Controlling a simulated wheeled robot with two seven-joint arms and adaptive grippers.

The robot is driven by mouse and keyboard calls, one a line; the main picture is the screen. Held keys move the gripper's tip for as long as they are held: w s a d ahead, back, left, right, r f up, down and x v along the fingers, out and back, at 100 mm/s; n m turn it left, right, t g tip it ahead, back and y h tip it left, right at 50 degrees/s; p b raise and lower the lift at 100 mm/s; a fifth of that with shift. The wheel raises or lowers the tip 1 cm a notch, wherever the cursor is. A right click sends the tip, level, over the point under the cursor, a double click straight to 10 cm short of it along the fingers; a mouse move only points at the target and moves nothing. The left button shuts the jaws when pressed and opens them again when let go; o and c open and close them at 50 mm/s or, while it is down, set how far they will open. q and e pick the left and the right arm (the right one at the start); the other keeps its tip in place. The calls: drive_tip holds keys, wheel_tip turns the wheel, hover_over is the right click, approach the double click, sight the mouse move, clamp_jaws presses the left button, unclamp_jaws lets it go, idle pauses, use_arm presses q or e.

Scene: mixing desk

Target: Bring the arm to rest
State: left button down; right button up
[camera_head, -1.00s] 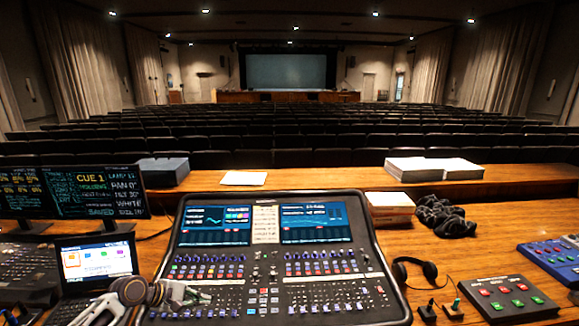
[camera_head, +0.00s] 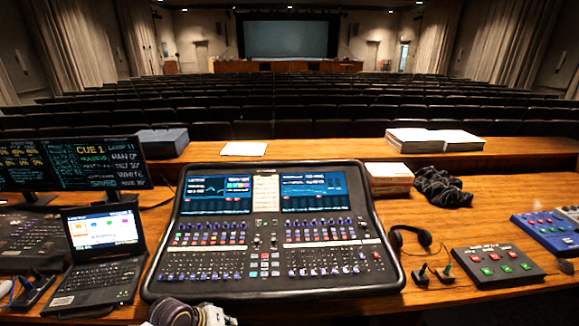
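Only a small dark and white part of my own arm (camera_head: 190,313) shows at the bottom edge, just below the mixing console's lower left corner. No gripper fingers can be seen on it. My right arm and gripper are out of the picture. The mixing console (camera_head: 265,284) lies on the wooden desk (camera_head: 520,190) with both its screens lit, and nothing covers its faders.
An open laptop (camera_head: 100,250) and two monitors (camera_head: 85,165) stand at the left. Headphones (camera_head: 412,238), a button box (camera_head: 498,264) and a blue box (camera_head: 548,234) lie at the right. Paper stacks (camera_head: 432,140) sit along the back. The desk's right middle has free room.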

use_arm(q)
drive_tip(key=s+a+r+m+y, duration=0.1)
drive_tip(key=s+a+m+y, duration=0.15)
drive_tip(key=s, duration=0.35)
drive_tip(key=s+a+r+m+y, duration=0.2)
drive_tip(key=s+a+m, duration=0.1)
drive_tip(key=s, duration=0.4)
wheel_tip(320, 180, down, 36)
drive_tip(key=s+g+b, duration=0.2)
drive_tip(key=s, duration=0.1)
drive_tip(key=s+a+f+b, duration=0.1)
drive_tip(key=s+a+f, duration=0.1)
drive_tip(key=s+f, duration=0.8)
drive_tip(key=s+a+f+g+b, duration=0.1)
drive_tip(key=s+a+f, duration=0.1)
drive_tip(key=s+f, duration=0.9)
drive_tip(key=shift+s, duration=0.25)
drive_tip(key=shift+a, duration=0.1)
